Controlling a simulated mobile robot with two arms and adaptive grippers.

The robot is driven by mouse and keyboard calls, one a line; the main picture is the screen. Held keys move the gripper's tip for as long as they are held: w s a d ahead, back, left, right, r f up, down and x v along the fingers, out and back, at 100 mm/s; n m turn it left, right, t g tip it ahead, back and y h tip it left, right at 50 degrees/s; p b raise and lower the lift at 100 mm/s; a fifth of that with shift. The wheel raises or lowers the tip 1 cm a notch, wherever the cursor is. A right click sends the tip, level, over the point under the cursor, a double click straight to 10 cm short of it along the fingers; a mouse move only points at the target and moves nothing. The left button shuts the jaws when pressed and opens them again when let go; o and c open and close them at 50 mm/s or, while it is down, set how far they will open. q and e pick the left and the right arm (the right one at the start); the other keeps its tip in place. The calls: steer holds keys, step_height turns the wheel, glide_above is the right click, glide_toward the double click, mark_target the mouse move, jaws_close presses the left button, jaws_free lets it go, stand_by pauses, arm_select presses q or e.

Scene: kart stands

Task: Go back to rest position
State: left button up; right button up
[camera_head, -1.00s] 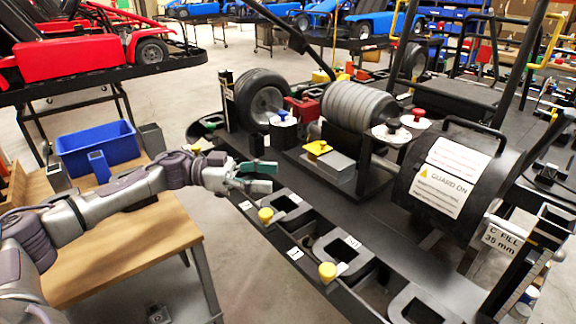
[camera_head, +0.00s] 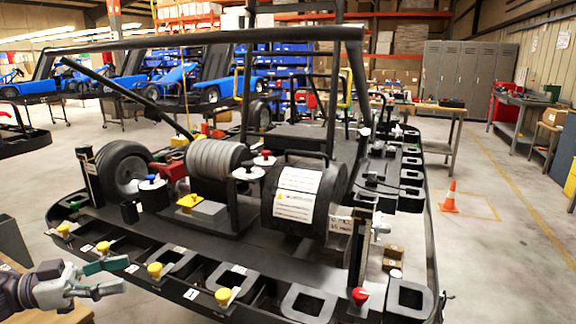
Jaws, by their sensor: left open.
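My left forearm comes in from the left edge and most of the arm is cut off. My right gripper is not in view.
The kart stand carries a wheel (camera_head: 122,170), a ribbed grey cylinder (camera_head: 215,158) and a black guard drum (camera_head: 300,205). An orange cone (camera_head: 449,197) stands on open floor to the right. A wooden table corner (camera_head: 75,312) shows at lower left.

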arm_select(q)
steer(key=w+d+f+n+t+y, duration=0.1)
steer(key=d+f+n+t+y, duration=0.8)
steer(key=d+f, duration=0.45)
steer(key=s+a+f+n+g+y, duration=0.1)
steer(key=s+f+g+y, duration=0.45)
steer(key=s, duration=0.85)
steer(key=s+a+f+n+g+y, duration=0.1)
steer(key=s+f+n+g+y, duration=0.1)
steer(key=s+f+g, duration=1)
steer(key=s+f+t+p, duration=0.2)
steer(key=f, duration=0.9)
steer(key=s+f+t+p, duration=0.1)
steer(key=s+f+t, duration=0.15)
steer(key=f, duration=0.85)
steer(key=s+a+f+g+p, duration=0.1)
steer(key=s+a+f+p, duration=0.1)
steer(key=s+f, duration=1.1)
steer(key=s, duration=0.3)
steer(key=shift+a+m+g, duration=0.35)
steer(key=shift+m+g, duration=0.05)
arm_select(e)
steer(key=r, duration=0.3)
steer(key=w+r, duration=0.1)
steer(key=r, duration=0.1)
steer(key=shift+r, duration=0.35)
